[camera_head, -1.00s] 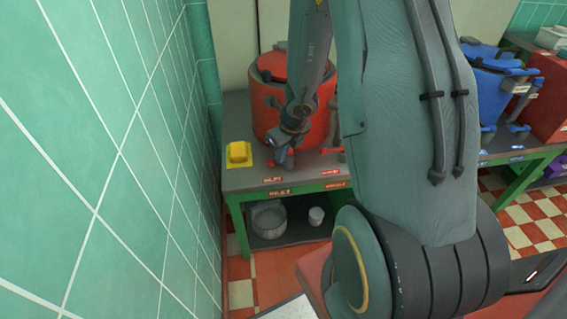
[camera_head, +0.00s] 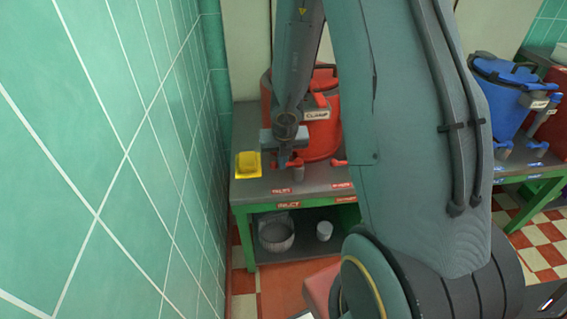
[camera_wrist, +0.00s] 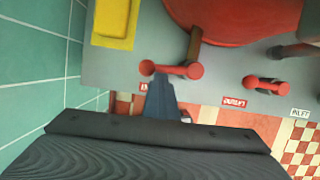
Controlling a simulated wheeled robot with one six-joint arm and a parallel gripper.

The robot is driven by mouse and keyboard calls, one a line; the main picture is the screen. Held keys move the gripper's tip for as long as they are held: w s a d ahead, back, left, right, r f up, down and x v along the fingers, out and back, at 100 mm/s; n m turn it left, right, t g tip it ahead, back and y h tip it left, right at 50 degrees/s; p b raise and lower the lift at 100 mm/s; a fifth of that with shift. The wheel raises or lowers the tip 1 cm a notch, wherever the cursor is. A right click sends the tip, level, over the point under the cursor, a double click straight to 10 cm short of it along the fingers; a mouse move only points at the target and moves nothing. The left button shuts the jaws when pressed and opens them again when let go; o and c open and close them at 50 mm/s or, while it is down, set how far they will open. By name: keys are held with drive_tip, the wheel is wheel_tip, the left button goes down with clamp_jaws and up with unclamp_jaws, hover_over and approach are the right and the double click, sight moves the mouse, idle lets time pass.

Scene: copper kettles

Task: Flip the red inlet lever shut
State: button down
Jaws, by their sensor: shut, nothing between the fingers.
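The red inlet lever (camera_wrist: 172,70) is a short bar with round ends at the foot of the red kettle (camera_wrist: 235,18), beside a brown pipe. In the wrist view it lies crosswise, left to right. My gripper (camera_wrist: 160,85) is shut and empty, its fingers pointing at the lever's near side; whether they touch it is unclear. In the head view my gripper (camera_head: 284,160) is low over the table front, partly covering the lever (camera_head: 297,162). The kettle (camera_head: 322,135) stands behind, with a clamp label on it.
A second red lever (camera_wrist: 265,83) sits to the right, near an outlet label (camera_wrist: 233,101). A yellow block (camera_head: 248,164) stands at the table's left end. The green tiled wall (camera_head: 120,150) is close on the left. A pot (camera_head: 276,236) is on the lower shelf.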

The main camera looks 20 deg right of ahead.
drive_tip(key=shift+w+a+m, duration=0.1)
drive_tip(key=shift+w+m, duration=0.2)
drive_tip(key=shift+m, duration=0.1)
idle(0.6)
drive_tip(key=s+a+r+p, duration=0.1)
drive_tip(key=s+r+p, duration=0.5)
drive_tip(key=r, duration=0.4)
drive_tip(key=shift+s+a+r+p, duration=0.2)
drive_tip(key=shift+s+a+p, duration=0.15)
drive_tip(key=shift+p, duration=0.2)
